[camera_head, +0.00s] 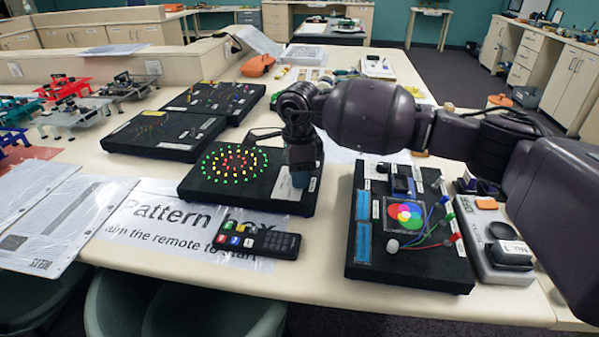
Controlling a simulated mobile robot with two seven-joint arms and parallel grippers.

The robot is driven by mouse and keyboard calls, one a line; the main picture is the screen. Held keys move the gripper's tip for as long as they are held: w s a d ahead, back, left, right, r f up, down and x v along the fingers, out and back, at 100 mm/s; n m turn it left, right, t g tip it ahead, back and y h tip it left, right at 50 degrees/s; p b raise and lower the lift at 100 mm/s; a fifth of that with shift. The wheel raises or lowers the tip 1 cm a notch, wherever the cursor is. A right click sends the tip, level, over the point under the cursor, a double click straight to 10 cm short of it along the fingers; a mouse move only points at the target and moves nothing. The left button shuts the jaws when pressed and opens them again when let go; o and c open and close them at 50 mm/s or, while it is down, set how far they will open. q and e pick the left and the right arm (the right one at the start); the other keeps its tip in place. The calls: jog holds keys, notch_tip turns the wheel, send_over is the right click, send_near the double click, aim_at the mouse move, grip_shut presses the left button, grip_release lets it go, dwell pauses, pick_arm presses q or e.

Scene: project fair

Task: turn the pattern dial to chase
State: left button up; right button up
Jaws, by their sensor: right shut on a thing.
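The pattern box (240,196) is a black box on the table near the middle of the view, with rings of lit green, yellow and red lights (236,163) on its top. My right gripper (299,176) reaches down from above onto the right part of the box top. It is shut on the pattern dial, which is mostly hidden by the fingers. The dial's setting and most markings around it cannot be read from here. A small white label shows beside the fingers. My left gripper is not in view.
A black remote (257,240) lies on the "Pattern box" sheet (150,216) in front. A black board with a colour-circle picture (405,213) stands right of the box, under my right arm. Two more black boards (163,136) are behind left. Printed sheets (55,215) cover the left front.

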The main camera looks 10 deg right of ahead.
jog(key=m, duration=0.1)
jog(key=m+p, duration=0.2)
jog(key=shift+r+m, duration=0.25)
jog(key=shift+m, duration=0.15)
jog(key=shift+m+p, duration=0.55)
jog(key=shift+m, duration=0.25)
jog(key=shift+f+m+p, duration=0.1)
jog(key=shift+m+p, duration=0.35)
jog(key=shift+m, duration=0.65)
jog(key=shift+f, duration=0.15)
jog(key=o, duration=0.9)
jog(key=shift+o, duration=0.2)
notch_tip(320, 180, up, 11)
jog(key=shift+p, duration=0.45)
jog(key=shift+f, duration=0.1)
